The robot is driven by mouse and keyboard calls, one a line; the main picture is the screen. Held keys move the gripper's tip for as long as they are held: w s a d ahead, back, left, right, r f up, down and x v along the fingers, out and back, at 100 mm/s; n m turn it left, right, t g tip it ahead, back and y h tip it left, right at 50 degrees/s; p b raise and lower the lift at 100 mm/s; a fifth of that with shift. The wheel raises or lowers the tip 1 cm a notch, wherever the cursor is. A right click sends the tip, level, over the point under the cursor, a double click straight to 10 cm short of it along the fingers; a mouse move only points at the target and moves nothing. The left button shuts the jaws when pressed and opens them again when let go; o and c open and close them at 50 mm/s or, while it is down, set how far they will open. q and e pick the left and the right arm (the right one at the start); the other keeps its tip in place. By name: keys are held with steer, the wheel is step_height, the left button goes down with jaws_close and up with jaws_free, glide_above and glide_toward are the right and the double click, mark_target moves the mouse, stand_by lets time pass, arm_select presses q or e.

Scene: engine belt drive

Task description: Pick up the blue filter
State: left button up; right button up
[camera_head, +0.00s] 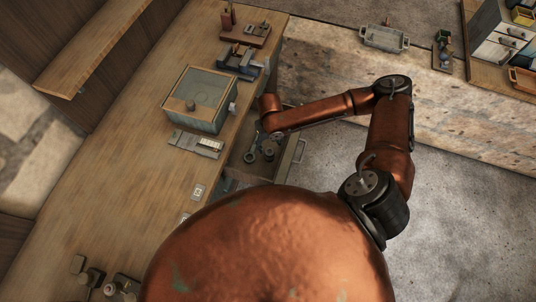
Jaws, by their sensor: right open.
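My right arm reaches out to the right and bends back left over the open drawer (291,160) at the bench's front. My right gripper (262,147) is small and dark here, below the copper wrist, above or inside the drawer. It is open. Grey metal parts, one with a ring-shaped end (249,157), show beside it; I cannot tell whether it touches them. I cannot make out a blue filter; the arm and gripper hide part of the drawer. My left gripper is not in view.
On the wooden bench (135,140) stand a grey box with a glass-like lid (203,98), a blue vise (241,62) and a brown block with tools (245,33). The bench's left half is mostly clear.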

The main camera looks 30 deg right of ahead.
mark_target(270, 151)
steer(key=shift+f, duration=0.55)
steer(key=shift+w+f, duration=0.2)
steer(key=shift+f, duration=0.7)
steer(key=shift+s+f, duration=0.1)
steer(key=shift+f, duration=0.4)
step_height(270, 151, down, 5)
steer(key=shift+d+r+b, duration=0.15)
steer(key=shift+r+b, duration=0.05)
steer(key=shift+b, duration=0.35)
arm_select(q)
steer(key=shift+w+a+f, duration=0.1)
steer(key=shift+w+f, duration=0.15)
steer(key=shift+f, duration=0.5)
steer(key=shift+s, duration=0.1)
arm_select(e)
steer(key=c, duration=1.3)
steer(key=shift+r, duration=0.1)
steer(key=shift+c, duration=0.2)
